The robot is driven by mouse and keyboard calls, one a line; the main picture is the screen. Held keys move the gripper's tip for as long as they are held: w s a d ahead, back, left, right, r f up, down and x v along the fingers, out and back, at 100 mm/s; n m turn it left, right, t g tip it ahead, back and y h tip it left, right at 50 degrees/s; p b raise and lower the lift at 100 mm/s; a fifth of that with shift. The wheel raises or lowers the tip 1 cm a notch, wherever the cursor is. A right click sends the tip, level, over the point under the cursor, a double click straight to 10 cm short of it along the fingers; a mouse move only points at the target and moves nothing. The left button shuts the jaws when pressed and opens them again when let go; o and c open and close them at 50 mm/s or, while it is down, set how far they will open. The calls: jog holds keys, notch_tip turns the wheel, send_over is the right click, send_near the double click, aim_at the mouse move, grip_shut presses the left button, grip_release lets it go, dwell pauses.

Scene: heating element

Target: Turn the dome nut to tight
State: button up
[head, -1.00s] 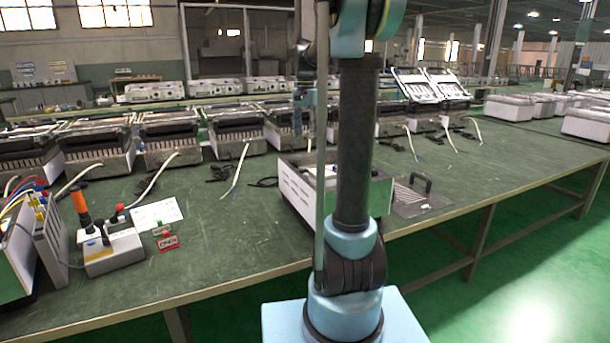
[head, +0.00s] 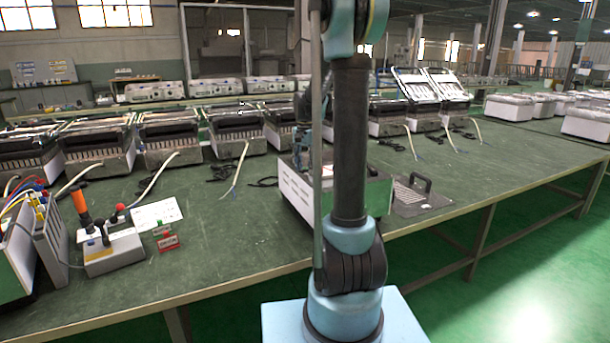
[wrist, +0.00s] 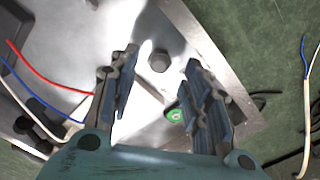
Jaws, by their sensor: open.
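The dome nut (wrist: 160,60) is a small dark grey rounded knob on a bright metal plate (wrist: 75,25) in the wrist view. My gripper (wrist: 161,72) is open, with one finger to the left of the nut and one to the right. The nut shows in the gap, near the fingertips, with no visible contact; its height relative to the tips is hard to tell. In the head view the open white-sided appliance (head: 296,193) stands on the bench, partly hidden by my arm. The nut cannot be made out there, and my gripper's fingers are hidden.
In the wrist view, red and blue wires (wrist: 40,70) lie left of the gripper, and a green-ringed part (wrist: 175,115) is partly behind the right finger. A handled metal plate (head: 415,195) lies right of the appliance.

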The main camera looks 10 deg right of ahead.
aim_at(305, 176)
jog(key=shift+f, duration=1.5)
grip_shut()
